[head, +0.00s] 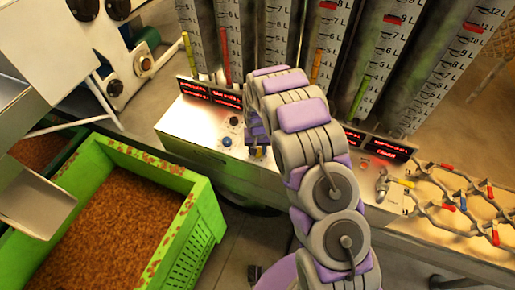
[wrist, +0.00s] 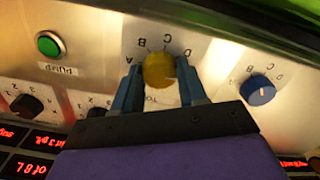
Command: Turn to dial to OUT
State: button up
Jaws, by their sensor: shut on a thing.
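In the wrist view, a yellow dial (wrist: 159,70) sits on the pale panel between the two blue fingers of my gripper (wrist: 159,84). The fingers are shut on the dial, one on each side. Letters A, B, C and D show upside down around it. Part of a label below the dial reads "TO"; the rest is hidden behind my gripper. The dial's pointer mark is not clear. In the head view, my gripper (head: 257,145) is at the front panel of the metal console, and my arm hides part of it.
In the wrist view, a blue dial (wrist: 258,90) is to the right, a green PUMP button (wrist: 48,44) to the left, and a black knob (wrist: 28,106) below that. In the head view, tall gauges stand behind the console (head: 195,122) and a green crate (head: 201,205) is at left.

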jog(key=shift+w+r, duration=0.1)
jog(key=shift+w, duration=0.05)
dwell(0.4)
jog(key=o, duration=1.1)
jog(key=shift+a, duration=0.1)
jog(key=shift+c, duration=0.2)
notch_tip(320, 180, up, 17)
jog(key=shift+p, duration=0.45)
